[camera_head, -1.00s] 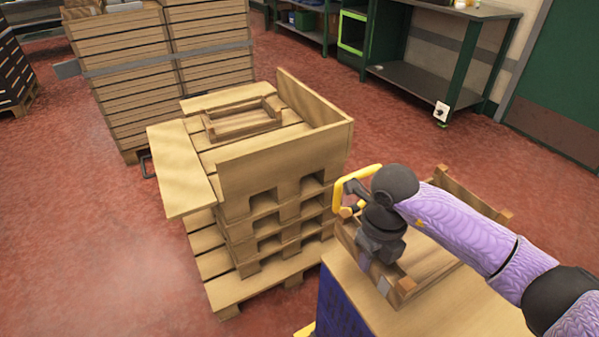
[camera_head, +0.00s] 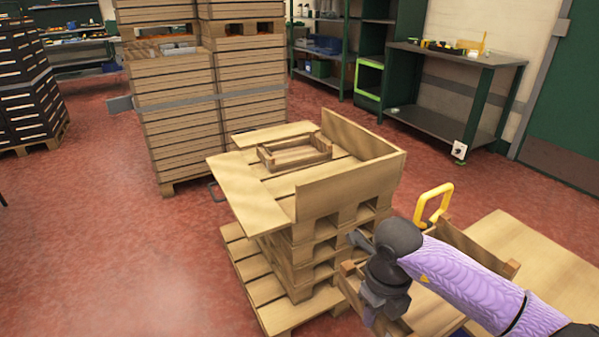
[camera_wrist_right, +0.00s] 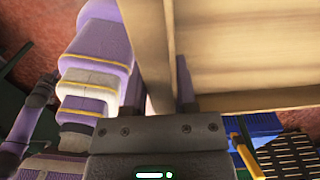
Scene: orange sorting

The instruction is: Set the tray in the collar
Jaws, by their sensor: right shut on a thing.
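A wooden tray (camera_head: 472,248) is at the lower right of the head view, partly hidden behind my right arm. My right gripper (camera_head: 374,308) is shut on its near left wall. The right wrist view shows the wall of this tray (camera_wrist_right: 150,45) between the fingers of my right gripper (camera_wrist_right: 158,95). The collar (camera_head: 345,187) stands on a stack of pallets left of the held tray. Two of its boards are upright on the right; the left and back boards lie flat. Another small tray (camera_head: 272,160) lies inside it. My left gripper is not in view.
A light wooden top (camera_head: 545,265) is at the right, with a yellow handle (camera_head: 432,203) behind the held tray. The pallets (camera_head: 290,310) stand close to the tray's left. Tall crate stacks (camera_head: 180,115) are behind. Red floor (camera_head: 120,250) is clear at left.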

